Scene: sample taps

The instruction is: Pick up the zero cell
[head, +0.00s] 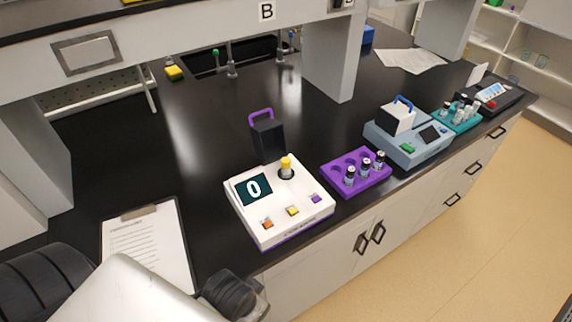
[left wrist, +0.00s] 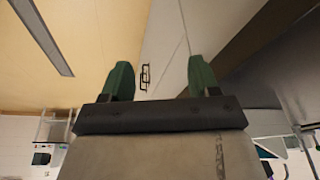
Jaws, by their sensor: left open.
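A yellow-capped cell (head: 286,167), which looks like the zero cell, stands upright in the round well of a white meter (head: 275,217). The meter's display reads 0, and its black lid with a purple handle (head: 266,132) stands at the meter's back edge. The cell's lower part is hidden in the well. My left gripper (left wrist: 160,80) shows in the left wrist view with its green fingers wide apart and nothing between them. Beyond them are floor and cabinet fronts. In the head view my left arm comes in at the lower left, short of the meter. My right gripper is not in view.
A purple rack (head: 341,187) with several dark-capped vials stands right of the meter. Farther right are a blue-grey meter (head: 416,151), a teal rack (head: 444,125) and a black device (head: 508,99). A clipboard (head: 165,250) lies at left. A shelf overhangs the back.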

